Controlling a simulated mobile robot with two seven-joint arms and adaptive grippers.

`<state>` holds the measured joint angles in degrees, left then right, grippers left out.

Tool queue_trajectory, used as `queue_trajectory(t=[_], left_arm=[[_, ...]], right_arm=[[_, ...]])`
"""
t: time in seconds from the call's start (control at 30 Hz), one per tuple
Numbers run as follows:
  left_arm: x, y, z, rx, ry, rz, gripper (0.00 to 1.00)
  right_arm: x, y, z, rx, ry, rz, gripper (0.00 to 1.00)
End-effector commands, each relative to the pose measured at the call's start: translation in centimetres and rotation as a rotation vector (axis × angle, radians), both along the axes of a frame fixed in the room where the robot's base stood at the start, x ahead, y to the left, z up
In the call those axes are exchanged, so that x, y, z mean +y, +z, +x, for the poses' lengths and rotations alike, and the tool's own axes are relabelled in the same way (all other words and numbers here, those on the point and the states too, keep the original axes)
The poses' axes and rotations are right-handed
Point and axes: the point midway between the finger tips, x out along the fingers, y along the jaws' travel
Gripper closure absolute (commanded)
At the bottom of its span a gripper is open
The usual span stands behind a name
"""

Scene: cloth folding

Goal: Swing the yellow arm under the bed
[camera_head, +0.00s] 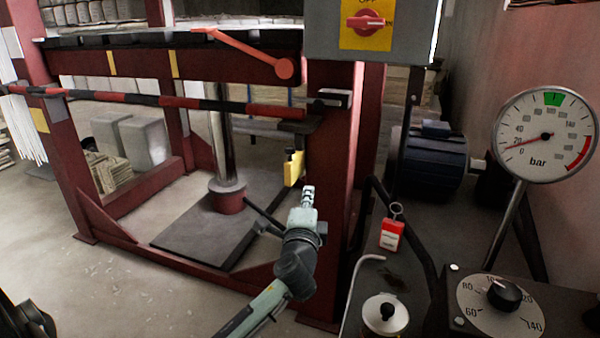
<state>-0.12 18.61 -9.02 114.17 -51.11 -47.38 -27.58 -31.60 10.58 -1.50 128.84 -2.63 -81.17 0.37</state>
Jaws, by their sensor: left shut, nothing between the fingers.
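The yellow arm (293,168) is a short flat piece hanging upright from a dark bracket at the inner side of the frame's right post. My left gripper (308,193) is shut and empty, pointing up just below and to the right of the yellow arm. It looks close to the arm; I cannot tell whether they touch. The bed seems to be the dark ribbed top (170,41) on the red beam, above and left of the arm.
A red-and-black striped bar (190,103) crosses the frame's front above the gripper. A red lever (245,50) lies over the bed's edge. A grey switch box (320,30) is above. A pressure gauge (545,137) and dial box (500,306) stand right.

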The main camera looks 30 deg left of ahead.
Motion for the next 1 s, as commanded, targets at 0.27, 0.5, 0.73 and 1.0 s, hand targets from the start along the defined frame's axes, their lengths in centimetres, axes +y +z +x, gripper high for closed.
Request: queue_trajectory(t=[0.27, 0.5, 0.73, 1.0], left_arm=[[1.0, 0.1, 1.9, -0.002, 0.002, 0.001, 1.0], [3.4, 0.1, 6.4, -0.001, 0.002, 0.0, 1.0], [6.2, 0.1, 8.5, 0.002, 0.003, 0.002, 1.0], [8.4, 0.0, 8.0, 0.0, 0.001, -0.001, 1.0]], right_arm=[[0.0, -0.2, 0.2, -0.004, 0.0, 0.001, 1.0], [-0.1, -0.6, 0.5, -0.003, 0.0, 0.002, 1.0], [0.0, -0.2, 0.8, -0.012, 0.001, 0.004, 1.0], [-0.1, -1.7, 0.8, 0.002, 0.001, 0.006, 1.0]])
